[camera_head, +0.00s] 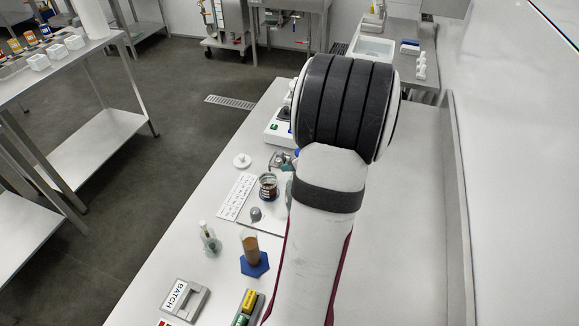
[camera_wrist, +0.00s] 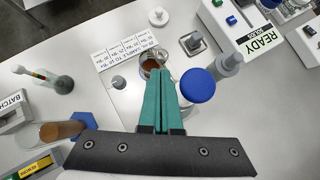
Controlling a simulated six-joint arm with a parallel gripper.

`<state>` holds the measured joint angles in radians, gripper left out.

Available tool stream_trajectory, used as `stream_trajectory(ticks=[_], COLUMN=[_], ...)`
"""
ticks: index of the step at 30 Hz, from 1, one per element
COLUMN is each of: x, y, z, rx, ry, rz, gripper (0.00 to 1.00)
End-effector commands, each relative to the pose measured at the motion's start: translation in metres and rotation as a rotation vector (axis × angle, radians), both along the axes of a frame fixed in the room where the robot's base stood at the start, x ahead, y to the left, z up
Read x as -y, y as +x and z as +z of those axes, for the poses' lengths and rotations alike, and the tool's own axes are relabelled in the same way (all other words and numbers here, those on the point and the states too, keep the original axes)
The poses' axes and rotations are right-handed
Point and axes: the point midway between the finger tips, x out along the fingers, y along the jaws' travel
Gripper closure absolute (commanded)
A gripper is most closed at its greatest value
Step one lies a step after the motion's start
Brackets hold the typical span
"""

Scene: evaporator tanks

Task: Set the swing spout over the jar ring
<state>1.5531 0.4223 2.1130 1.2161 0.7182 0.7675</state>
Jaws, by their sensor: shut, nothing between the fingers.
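My gripper (camera_wrist: 162,75) is shut and empty, its two teal fingers together in the wrist view. Its tips appear in front of a small glass jar with brown contents (camera_wrist: 148,64), partly covering it; the gap in depth is unclear. The jar also shows in the head view (camera_head: 268,187), left of my arm. A round blue cap (camera_wrist: 198,86) is just right of the fingers, apart from them in the picture. A grey metal piece (camera_wrist: 192,42) is beyond it. I cannot clearly make out the swing spout or jar ring; the fingers and arm hide part of this area.
A tall brown-filled cylinder on a blue base (camera_head: 252,252), a small bottle (camera_head: 209,238) and a BATCH holder (camera_head: 186,298) stand nearer on the bench. A printed card (camera_head: 236,196) lies left of the jar. A READY box (camera_wrist: 258,42) is at the right.

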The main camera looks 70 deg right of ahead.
Motion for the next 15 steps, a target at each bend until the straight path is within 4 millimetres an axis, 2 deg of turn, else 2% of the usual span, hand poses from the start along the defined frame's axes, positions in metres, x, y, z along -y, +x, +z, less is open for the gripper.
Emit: stream_trajectory(ticks=[5, 11, 15], x=[-0.002, -0.025, -0.045], y=[-0.007, -0.032, -0.052], z=[0.000, 0.002, 0.031], rx=[0.001, 0.001, 0.000], ry=[0.001, 0.001, -0.007], rz=[-0.001, -0.006, -0.004], gripper=[1.00, 1.00, 1.00])
